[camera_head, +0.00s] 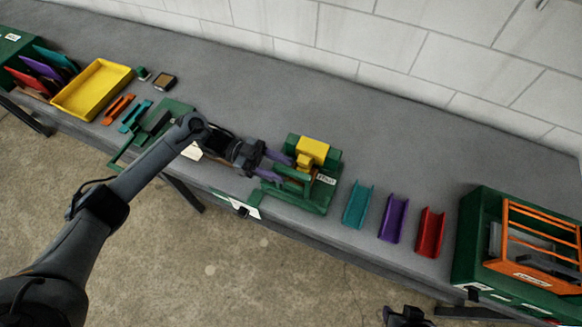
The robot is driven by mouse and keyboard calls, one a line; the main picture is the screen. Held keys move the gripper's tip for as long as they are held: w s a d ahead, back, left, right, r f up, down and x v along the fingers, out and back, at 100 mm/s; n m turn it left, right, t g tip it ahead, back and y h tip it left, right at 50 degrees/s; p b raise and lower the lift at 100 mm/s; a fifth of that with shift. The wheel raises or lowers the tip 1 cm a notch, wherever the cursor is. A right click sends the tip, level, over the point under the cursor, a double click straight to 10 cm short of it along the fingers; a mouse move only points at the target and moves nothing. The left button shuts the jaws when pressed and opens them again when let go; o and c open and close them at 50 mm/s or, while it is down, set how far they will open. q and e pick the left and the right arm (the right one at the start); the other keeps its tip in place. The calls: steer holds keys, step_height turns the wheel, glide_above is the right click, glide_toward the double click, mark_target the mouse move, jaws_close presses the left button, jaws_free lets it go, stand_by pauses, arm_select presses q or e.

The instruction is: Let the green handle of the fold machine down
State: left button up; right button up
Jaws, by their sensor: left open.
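A green machine (325,196) with a yellow block (312,152) on top stands at the middle of the bench. Green bars (292,174), which look like its handle, lie low on its left side. Its label is too small to read. My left gripper (277,166) is open, its purple fingers pointing right at these bars; I cannot tell whether they touch. A second green machine (174,110) with a dark bar stands further left, partly hidden by my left arm. At the bottom edge a dark part of my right gripper (406,316) shows, mostly cut off.
Teal (358,205), purple (393,217) and red (431,232) channels lie right of the middle machine. A green box with an orange rack (535,245) stands at the far right. A yellow tray (92,90) and orange and teal tools lie left. The bench's back is clear.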

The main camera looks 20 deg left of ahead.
mark_target(291, 173)
arm_select(q)
steer(key=shift+d+p, duration=0.5)
steer(key=shift+d, duration=1.4)
jaws_close()
